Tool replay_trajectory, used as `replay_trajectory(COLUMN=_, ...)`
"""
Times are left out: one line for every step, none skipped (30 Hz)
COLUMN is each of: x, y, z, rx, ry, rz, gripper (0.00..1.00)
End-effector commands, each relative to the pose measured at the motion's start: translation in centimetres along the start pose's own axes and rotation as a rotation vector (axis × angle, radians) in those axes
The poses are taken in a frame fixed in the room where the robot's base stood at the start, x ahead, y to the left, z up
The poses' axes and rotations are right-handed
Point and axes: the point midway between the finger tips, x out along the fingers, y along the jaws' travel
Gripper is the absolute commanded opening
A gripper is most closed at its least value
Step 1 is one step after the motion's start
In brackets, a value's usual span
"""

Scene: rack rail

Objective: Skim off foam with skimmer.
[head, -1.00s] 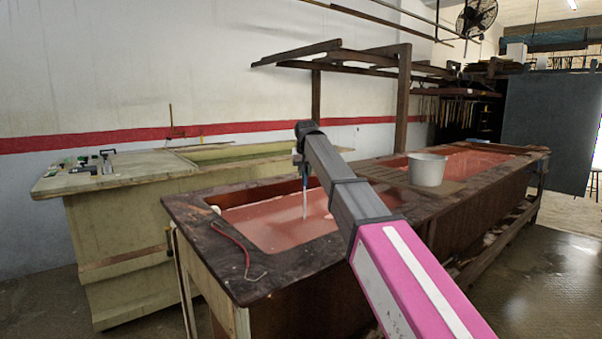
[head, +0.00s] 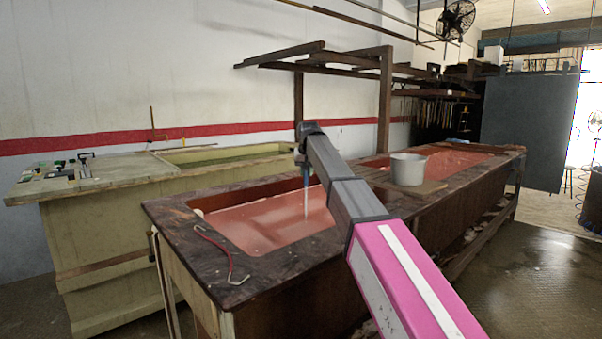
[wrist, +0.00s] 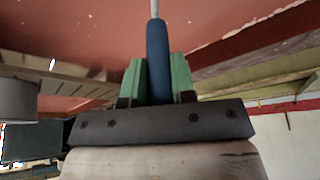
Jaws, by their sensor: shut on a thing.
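My gripper (wrist: 158,80), with green fingers, is shut on the blue handle of the skimmer (wrist: 157,40). In the head view my gripper (head: 305,160) is over the right part of the near vat (head: 172,212). The skimmer's thin pale shaft (head: 306,203) hangs down toward the red liquid (head: 255,225). The skimmer's head is not visible, so I cannot tell whether it is in the liquid. Small pale specks show on the red surface in the wrist view; I cannot tell whether they are foam.
A red hooked rod (head: 215,243) lies on the vat's front-left rim. A grey pot (head: 407,169) stands on boards between the near vat and the far vat (head: 440,165). A greenish tank (head: 110,235) is behind on the left. Wet floor (head: 530,265) is open at the right.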

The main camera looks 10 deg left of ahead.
Motion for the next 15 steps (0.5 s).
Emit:
replay_trajectory(x=0.0, y=0.4, z=-0.1, rx=0.001, ry=0.001, rz=0.0, gripper=0.0)
replay_trajectory(x=0.1, y=0.6, z=-0.2, rx=0.001, ry=0.001, rz=0.0, gripper=0.0)
replay_trajectory(x=0.1, y=0.7, z=-0.2, rx=0.001, ry=0.001, rz=0.0, gripper=0.0)
replay_trajectory(x=0.1, y=0.8, z=-0.2, rx=0.001, ry=0.001, rz=0.0, gripper=0.0)
replay_trajectory(x=0.1, y=0.9, z=-0.2, rx=0.001, ry=0.001, rz=0.0, gripper=0.0)
replay_trajectory(x=0.1, y=0.9, z=-0.3, rx=0.001, ry=0.001, rz=0.0, gripper=0.0)
replay_trajectory(x=0.1, y=1.0, z=-0.3, rx=0.001, ry=0.001, rz=0.0, gripper=0.0)
replay_trajectory(x=0.1, y=1.1, z=-0.3, rx=0.001, ry=0.001, rz=0.0, gripper=0.0)
replay_trajectory(x=0.1, y=1.2, z=-0.3, rx=0.001, ry=0.001, rz=0.001, gripper=0.0)
replay_trajectory(x=0.1, y=1.4, z=-0.3, rx=0.001, ry=0.001, rz=0.001, gripper=0.0)
replay_trajectory(x=0.1, y=1.6, z=-0.3, rx=0.002, ry=0.001, rz=0.001, gripper=0.0)
replay_trajectory(x=0.1, y=1.9, z=-0.4, rx=0.002, ry=0.001, rz=0.001, gripper=0.0)
replay_trajectory(x=0.1, y=2.1, z=-0.4, rx=0.002, ry=0.0, rz=0.001, gripper=0.0)
replay_trajectory(x=0.2, y=2.4, z=-0.5, rx=0.001, ry=0.001, rz=0.001, gripper=0.0)
replay_trajectory(x=0.2, y=2.6, z=-0.5, rx=0.001, ry=0.001, rz=0.001, gripper=0.0)
